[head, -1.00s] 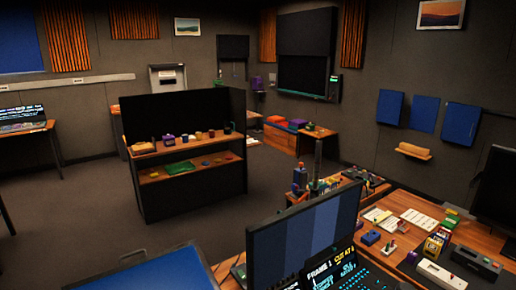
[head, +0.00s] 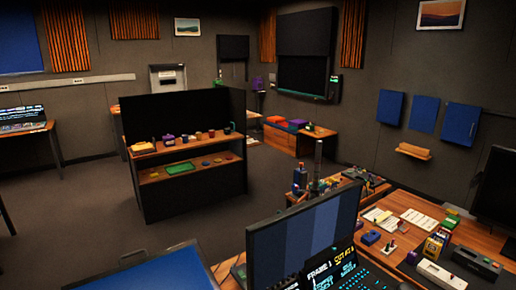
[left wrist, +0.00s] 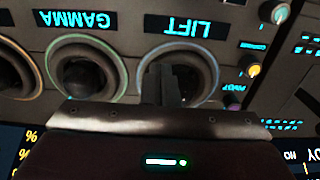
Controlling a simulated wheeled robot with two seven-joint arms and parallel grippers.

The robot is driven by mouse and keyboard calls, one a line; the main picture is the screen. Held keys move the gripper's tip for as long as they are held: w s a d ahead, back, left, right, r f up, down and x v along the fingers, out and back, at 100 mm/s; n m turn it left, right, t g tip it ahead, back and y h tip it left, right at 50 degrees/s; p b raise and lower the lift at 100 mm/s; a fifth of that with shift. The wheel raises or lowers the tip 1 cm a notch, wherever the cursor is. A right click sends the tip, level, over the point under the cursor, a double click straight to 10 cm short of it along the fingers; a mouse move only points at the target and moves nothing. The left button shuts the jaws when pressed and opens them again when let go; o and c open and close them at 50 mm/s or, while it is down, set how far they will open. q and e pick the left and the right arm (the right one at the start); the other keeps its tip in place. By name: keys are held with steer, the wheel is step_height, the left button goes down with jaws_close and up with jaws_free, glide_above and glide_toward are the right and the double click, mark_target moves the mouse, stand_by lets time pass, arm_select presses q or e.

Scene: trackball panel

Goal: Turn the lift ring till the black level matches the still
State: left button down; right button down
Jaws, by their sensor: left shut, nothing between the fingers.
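In the left wrist view the panel appears upside down. My left gripper (left wrist: 166,84) is shut and empty. Its dark fingers overlap the left part of the lift ring and ball; I cannot tell whether they touch. In the head view a monitor (head: 303,238) shows upright bands in blue and grey shades, with lit text lower right. I cannot tell which part is the still. Neither gripper shows in the head view.
The GAMMA ring (left wrist: 88,48) is beside the lift ring, with another ring at the far left. Small knobs, including a yellow-lit one (left wrist: 253,70), line the right. In the head view a wooden desk (head: 403,236) with small objects extends right of the monitor.

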arm_select(q)
steer(key=shift+f+b, duration=0.4)
steer(key=shift+f, duration=0.35)
stand_by(0.5)
steer(key=shift+r+p, duration=0.2)
steer(key=shift+p, duration=0.35)
steer(key=shift+f, duration=0.2)
stand_by(1.1)
steer(key=shift+r+m, duration=0.15)
steer(key=shift+m, duration=0.15)
steer(key=shift+s+a+m+p, duration=0.1)
steer(key=shift+s+m+p, duration=0.15)
steer(key=shift+m+p, duration=0.25)
steer(key=shift+s, duration=0.1)
steer(key=shift+s+a+f+m, duration=0.1)
steer(key=shift+s+m, duration=0.1)
steer(key=shift+m, duration=0.4)
steer(key=shift+s+a+f+m, duration=0.1)
steer(key=shift+s+m, duration=0.05)
steer(key=shift+m, duration=0.45)
